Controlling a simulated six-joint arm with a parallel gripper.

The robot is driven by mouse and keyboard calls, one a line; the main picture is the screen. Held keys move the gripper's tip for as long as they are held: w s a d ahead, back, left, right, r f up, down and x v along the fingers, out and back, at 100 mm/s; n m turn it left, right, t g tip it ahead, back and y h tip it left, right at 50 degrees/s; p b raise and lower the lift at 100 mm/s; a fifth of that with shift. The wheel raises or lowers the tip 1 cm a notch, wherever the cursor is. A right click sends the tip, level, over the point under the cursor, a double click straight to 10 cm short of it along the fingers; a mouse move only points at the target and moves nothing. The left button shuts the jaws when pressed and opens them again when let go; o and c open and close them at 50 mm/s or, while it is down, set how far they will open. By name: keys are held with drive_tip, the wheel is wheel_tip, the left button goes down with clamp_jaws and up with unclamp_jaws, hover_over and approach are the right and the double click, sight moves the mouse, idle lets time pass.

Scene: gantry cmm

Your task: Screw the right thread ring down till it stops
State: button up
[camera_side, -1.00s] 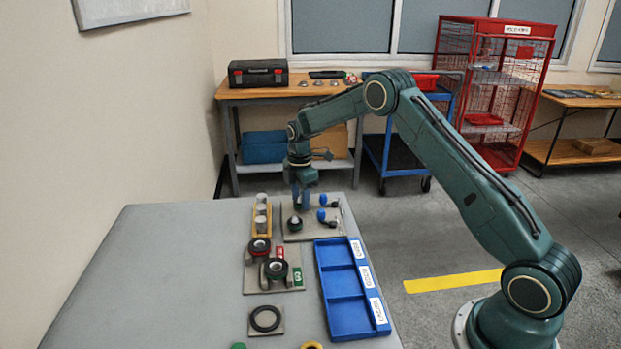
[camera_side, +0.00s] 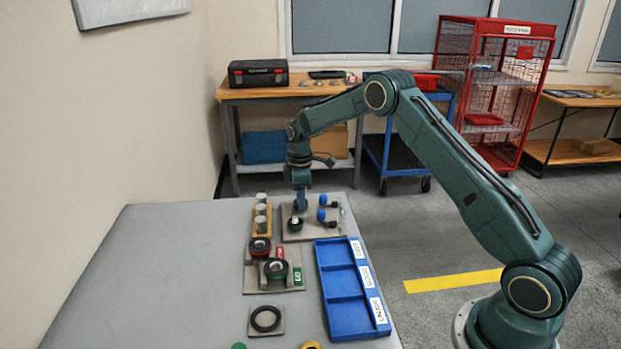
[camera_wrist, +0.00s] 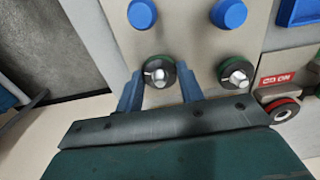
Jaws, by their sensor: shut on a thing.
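My gripper (camera_side: 301,207) is low over the far plate in the side view. In the wrist view its blue fingers (camera_wrist: 159,72) are shut on the far thread ring (camera_wrist: 160,60), a dark ring with a green edge around a silver stud. The side view hides most of this ring behind the fingers. A second, similar thread ring (camera_wrist: 234,64) sits around its own stud on the same plate; it also shows in the side view (camera_side: 295,225), just nearer than the gripper. Whether the held ring touches the plate cannot be told.
Two blue knobs (camera_wrist: 141,13) (camera_wrist: 229,13) stand beside the rings. A holder with grey cylinders (camera_side: 261,210) is to the left. A nearer plate bears red and green-marked rings (camera_side: 276,269). A blue divided tray (camera_side: 350,288) lies at right. The table's left part is clear.

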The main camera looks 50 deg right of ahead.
drive_tip(key=m, duration=0.6)
drive_tip(key=shift+r+m, duration=0.15)
drive_tip(key=shift+m, duration=0.15)
drive_tip(key=m, duration=0.5)
idle(0.9)
drive_tip(key=o, duration=1)
drive_tip(key=shift+r, duration=0.1)
wheel_tip(320, 180, up, 14)
drive_tip(key=shift+f, duration=0.25)
